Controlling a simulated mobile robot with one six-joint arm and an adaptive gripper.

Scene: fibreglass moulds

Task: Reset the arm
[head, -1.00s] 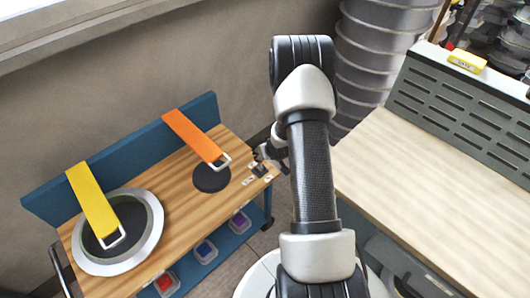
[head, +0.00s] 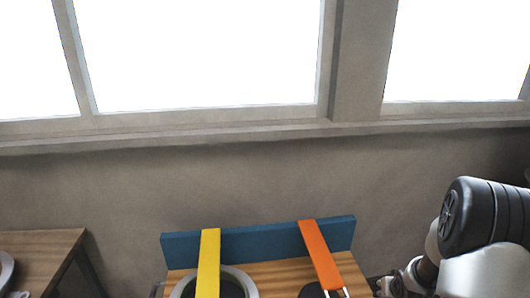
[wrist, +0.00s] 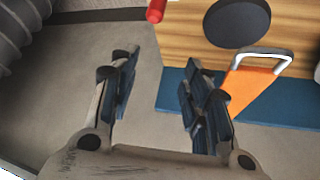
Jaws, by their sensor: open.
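My gripper (wrist: 160,72) is open in the wrist view, with nothing between its two dark fingers. Bare grey floor shows between them. The right finger overlaps the blue board (wrist: 172,92) of the wooden cart in the picture; I cannot tell the distance. In the head view my arm is at the lower right, and my gripper (head: 397,286) shows only partly beside the cart's right end.
The cart's blue back board (head: 265,243) carries a yellow strap (head: 209,262) and an orange strap (head: 320,256). A black disc (wrist: 237,22) and a red piece (wrist: 156,10) show in the wrist view. Another wooden table (head: 45,250) stands left. Windows and wall are behind.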

